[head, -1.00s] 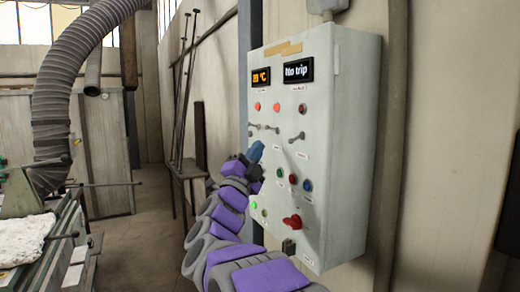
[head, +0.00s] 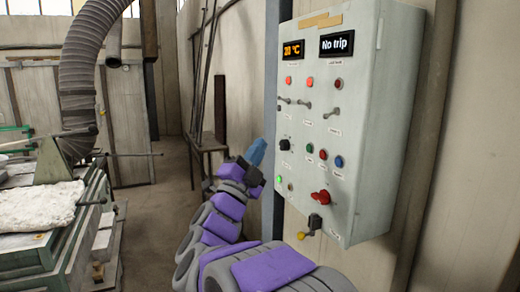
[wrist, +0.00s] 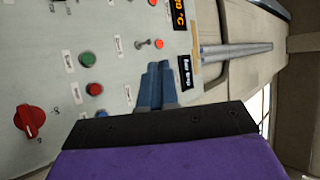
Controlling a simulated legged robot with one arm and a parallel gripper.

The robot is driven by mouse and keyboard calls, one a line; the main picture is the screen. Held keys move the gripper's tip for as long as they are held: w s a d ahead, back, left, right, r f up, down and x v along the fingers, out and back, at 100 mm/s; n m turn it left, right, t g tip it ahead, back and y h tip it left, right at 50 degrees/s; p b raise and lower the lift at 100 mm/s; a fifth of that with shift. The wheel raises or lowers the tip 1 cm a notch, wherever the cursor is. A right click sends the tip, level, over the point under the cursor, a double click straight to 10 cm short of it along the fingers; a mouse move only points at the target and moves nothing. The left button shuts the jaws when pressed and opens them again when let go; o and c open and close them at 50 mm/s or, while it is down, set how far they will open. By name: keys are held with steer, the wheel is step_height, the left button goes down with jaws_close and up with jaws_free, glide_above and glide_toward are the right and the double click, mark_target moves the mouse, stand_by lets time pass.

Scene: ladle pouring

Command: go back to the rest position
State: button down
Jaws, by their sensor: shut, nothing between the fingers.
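My gripper (head: 257,152) has blue fingers and sits at the end of my purple and grey arm, left of the control panel in the head view. In the wrist view my gripper (wrist: 156,85) has its two blue fingers together with nothing between them. The grey-white control panel (head: 372,150) is on the wall at the right. Its displays read about "20 °C" and "No trip". It carries several buttons, levers and a red rotary knob (head: 321,197). The red knob (wrist: 30,121) also shows in the wrist view. My fingers appear apart from the panel in the head view.
A workbench (head: 60,225) with a white rough slab (head: 38,207) stands at the left. A grey ribbed hose (head: 82,85) hangs above it. Thin rods (head: 203,75) lean at the back wall.

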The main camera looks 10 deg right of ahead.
steer(key=s+a+f+n+g+y, duration=0.2)
steer(key=s+f+n+g+y, duration=0.1)
steer(key=f+n+y, duration=0.6)
steer(key=s+a+f+n+g+y, duration=0.2)
steer(key=a+f+n+g+y, duration=0.1)
steer(key=f+n+y, duration=0.55)
steer(key=s+d+f+n+g, duration=0.1)
steer(key=s+d+f+g, duration=0.35)
steer(key=s+f, duration=0.4)
steer(key=s+d+f+n+g, duration=0.2)
steer(key=s+d+f+g, duration=0.3)
steer(key=s, duration=0.6)
steer(key=s+d+f+g, duration=0.1)
steer(key=s+g, duration=0.1)
steer(key=s, duration=0.4)
steer(key=s+d+f+g+h, duration=0.1)
steer(key=s+d+f+g, duration=0.1)
steer(key=s, duration=0.5)
steer(key=s+d+f+g+h, duration=0.1)
steer(key=s+f+g, duration=0.1)
steer(key=s, duration=0.5)
steer(key=shift+d, duration=0.3)
